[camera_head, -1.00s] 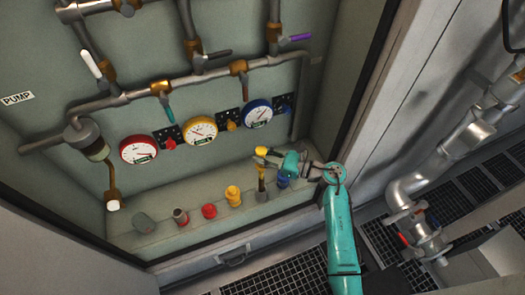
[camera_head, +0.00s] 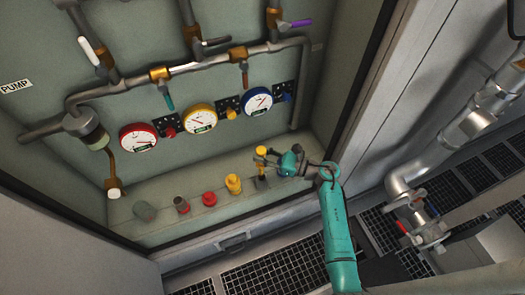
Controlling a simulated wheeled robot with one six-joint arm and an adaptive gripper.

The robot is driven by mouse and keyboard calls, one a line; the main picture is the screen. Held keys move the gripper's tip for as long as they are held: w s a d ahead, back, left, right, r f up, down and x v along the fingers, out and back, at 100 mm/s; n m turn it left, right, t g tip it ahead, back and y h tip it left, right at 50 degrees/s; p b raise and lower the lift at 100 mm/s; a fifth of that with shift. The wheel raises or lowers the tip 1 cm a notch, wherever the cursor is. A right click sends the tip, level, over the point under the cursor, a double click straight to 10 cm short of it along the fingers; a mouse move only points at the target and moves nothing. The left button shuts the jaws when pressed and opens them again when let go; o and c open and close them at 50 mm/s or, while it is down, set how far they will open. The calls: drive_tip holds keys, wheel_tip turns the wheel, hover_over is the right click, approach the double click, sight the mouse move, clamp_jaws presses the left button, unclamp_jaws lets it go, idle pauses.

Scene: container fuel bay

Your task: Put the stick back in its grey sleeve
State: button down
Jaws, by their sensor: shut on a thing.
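The stick (camera_head: 261,150) has a yellow top and a thin yellow-brown shaft and stands roughly upright above the shelf. My gripper (camera_head: 270,158) reaches in from the right and is shut on the stick near its top. The grey sleeve (camera_head: 262,184) is a small, dark piece on the shelf, directly below the stick. The lower end of the shaft appears to meet the sleeve's top. The stick's tip is not visible, and how deep it sits cannot be told.
On the shelf to the left stand a yellow fitting (camera_head: 233,184), a red cap (camera_head: 209,199), a dark red fitting (camera_head: 181,205) and a grey knob (camera_head: 145,210). Red (camera_head: 138,138), yellow (camera_head: 200,118) and blue (camera_head: 258,101) gauges and pipes cover the wall behind.

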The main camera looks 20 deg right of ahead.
wheel_tip(320, 180, down, 9)
idle(1.1)
drive_tip(key=shift+f, duration=0.1)
idle(0.3)
drive_tip(key=shift+f, duration=0.4)
drive_tip(key=c, duration=0.9)
unclamp_jaws()
drive_tip(key=shift+o, duration=0.2)
drive_tip(key=v, duration=1.2)
